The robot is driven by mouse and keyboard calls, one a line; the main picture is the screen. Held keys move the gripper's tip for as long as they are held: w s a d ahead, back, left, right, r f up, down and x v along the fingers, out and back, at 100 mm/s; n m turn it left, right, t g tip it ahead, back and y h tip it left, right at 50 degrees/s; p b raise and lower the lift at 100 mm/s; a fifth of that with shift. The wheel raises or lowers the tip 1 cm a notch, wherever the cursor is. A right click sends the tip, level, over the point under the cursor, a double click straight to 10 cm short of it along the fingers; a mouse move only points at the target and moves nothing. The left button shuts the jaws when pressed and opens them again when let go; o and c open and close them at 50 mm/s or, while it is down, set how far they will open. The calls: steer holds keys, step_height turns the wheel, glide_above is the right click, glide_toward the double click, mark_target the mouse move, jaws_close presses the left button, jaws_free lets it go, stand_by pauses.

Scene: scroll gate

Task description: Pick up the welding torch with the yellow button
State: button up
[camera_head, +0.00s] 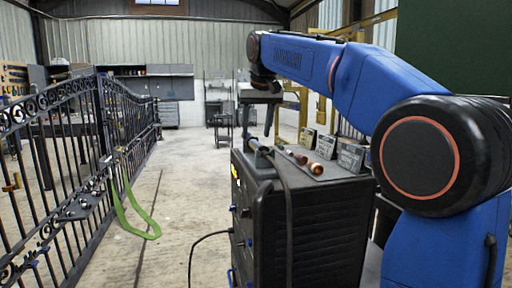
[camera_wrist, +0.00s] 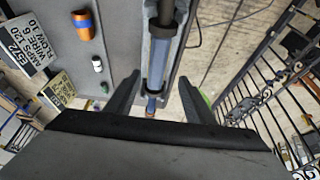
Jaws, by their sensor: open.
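A torch-like tool (camera_wrist: 160,48) with a dark and grey-blue cylindrical body lies in a grey holder along the machine top's edge in the wrist view. In the head view, a grey cylinder (camera_head: 259,147) at the machine's top edge appears to be the same tool. I cannot make out a yellow button on it. My gripper (camera_wrist: 160,76) is open and empty, its fingers on either side of the tool's line, apart from it.
The black welding machine (camera_head: 315,235) carries copper-coloured pieces (camera_head: 316,168) and several label plates (camera_head: 350,157) on top. A cable (camera_head: 288,215) hangs down its front. A black iron gate (camera_head: 85,150) with a green strap (camera_head: 133,215) stands left.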

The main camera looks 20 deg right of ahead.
mark_target(257, 142)
steer(key=shift+d+x, duration=0.2)
steer(key=shift+x, duration=1.05)
steer(key=shift+d+x, duration=0.15)
steer(key=shift+x, duration=1.15)
steer(key=shift+f, duration=0.2)
steer(key=shift+c, duration=0.5)
jaws_close()
